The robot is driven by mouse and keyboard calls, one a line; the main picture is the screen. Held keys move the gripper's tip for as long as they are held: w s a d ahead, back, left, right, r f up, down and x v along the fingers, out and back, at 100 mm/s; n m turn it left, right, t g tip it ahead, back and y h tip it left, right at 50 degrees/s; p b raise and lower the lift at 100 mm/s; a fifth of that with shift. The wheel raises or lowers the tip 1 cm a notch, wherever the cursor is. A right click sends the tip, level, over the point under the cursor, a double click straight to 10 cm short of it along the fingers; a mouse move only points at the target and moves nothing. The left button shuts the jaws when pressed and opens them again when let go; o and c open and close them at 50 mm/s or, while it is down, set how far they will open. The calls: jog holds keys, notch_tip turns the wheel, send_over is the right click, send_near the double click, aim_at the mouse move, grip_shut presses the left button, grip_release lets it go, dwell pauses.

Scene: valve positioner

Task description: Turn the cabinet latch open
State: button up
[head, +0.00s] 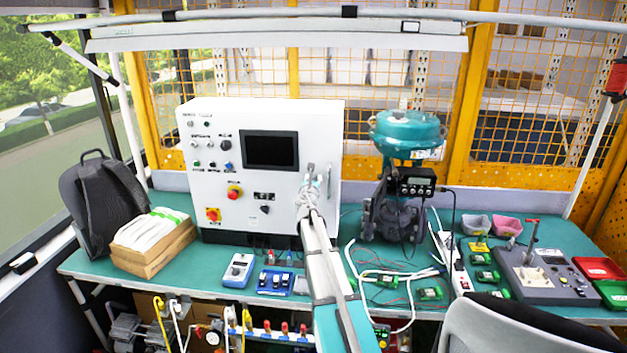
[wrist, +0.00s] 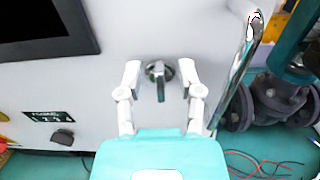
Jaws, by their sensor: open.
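The white control cabinet (head: 215,150) stands upright on the green bench, and its front face fills much of the wrist view (wrist: 115,65). The latch (wrist: 160,85) is a small dark metal knob with a round base and a grip pointing roughly down in the wrist picture. My gripper (wrist: 159,74) is open in front of the cabinet face, one finger on each side of the latch, with visible gaps between. In the head view my gripper (head: 312,190) is at the cabinet's right part, and the latch is hidden behind it or too small to tell.
A chrome handle (wrist: 243,70) stands out from the cabinet close right of my gripper. A dark screen (head: 270,150) and a rotary switch (wrist: 62,137) are left. A teal valve (head: 405,135) stands right of the cabinet, with loose cables (head: 395,275) on the bench.

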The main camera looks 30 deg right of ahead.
jog(key=shift+w, duration=0.1)
grip_shut()
dwell(0.3)
jog(key=shift+d+m, duration=0.1)
jog(key=shift+m, duration=0.3)
jog(key=m, duration=0.4)
jog(key=shift+s+d, duration=0.2)
jog(key=shift+d, duration=0.05)
jog(key=m, duration=0.4)
jog(key=shift+s+d+f+m, duration=0.1)
jog(key=shift+d+f+m, duration=0.1)
jog(key=shift+m, duration=0.2)
jog(key=shift+d+f+m+b, duration=0.15)
jog(key=shift+m+b, duration=0.1)
jog(key=shift+m, duration=1.15)
jog(key=shift+f+m+b, duration=0.2)
jog(key=shift+m, duration=1.2)
jog(key=shift+d+f+m+b, duration=0.15)
jog(key=shift+m+b, duration=0.1)
jog(key=shift+m, duration=1.15)
jog(key=shift+a, duration=0.1)
